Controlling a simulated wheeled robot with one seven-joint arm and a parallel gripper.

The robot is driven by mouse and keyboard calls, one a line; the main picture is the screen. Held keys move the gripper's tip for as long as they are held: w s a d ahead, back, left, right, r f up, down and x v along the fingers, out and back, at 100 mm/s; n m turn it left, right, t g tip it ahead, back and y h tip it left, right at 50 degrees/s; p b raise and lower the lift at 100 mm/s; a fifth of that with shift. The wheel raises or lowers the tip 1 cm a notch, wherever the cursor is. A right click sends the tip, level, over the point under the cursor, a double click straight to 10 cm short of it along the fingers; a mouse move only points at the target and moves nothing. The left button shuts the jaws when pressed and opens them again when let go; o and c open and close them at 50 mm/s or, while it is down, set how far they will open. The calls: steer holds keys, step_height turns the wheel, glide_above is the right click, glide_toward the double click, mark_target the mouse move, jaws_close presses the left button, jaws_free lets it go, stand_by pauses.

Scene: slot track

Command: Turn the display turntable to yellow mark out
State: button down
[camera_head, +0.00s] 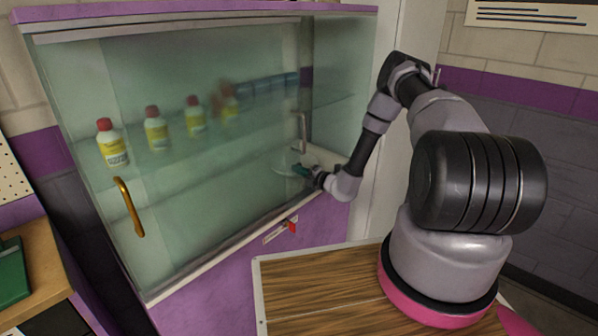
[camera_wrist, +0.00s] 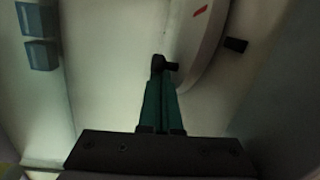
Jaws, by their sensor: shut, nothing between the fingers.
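The display turntable (camera_head: 283,166) is a pale disc low at the right end of the glass cabinet, partly hidden by my gripper. In the wrist view its pale curved side (camera_wrist: 203,42) shows at the upper middle, with a red mark (camera_wrist: 201,10) near the top. I see no yellow mark in either view. My gripper (camera_head: 303,170) has green fingers and is inside the cabinet's right end, beside the turntable. In the wrist view the fingers (camera_wrist: 165,65) are shut and empty, with dark tips close against the turntable's edge; I cannot tell whether they touch it.
The glass door with a yellow handle (camera_head: 129,207) covers the cabinet's left part. Several bottles (camera_head: 157,128) with red caps stand behind glass. A grey upright handle (camera_head: 302,131) is near my gripper. A small dark block (camera_wrist: 236,45) and bluish blocks (camera_wrist: 38,22) lie around.

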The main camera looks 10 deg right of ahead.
steer(key=shift+d+n+g+y, duration=0.4)
steer(key=shift+n+y, duration=0.1)
steer(key=shift+y, duration=0.1)
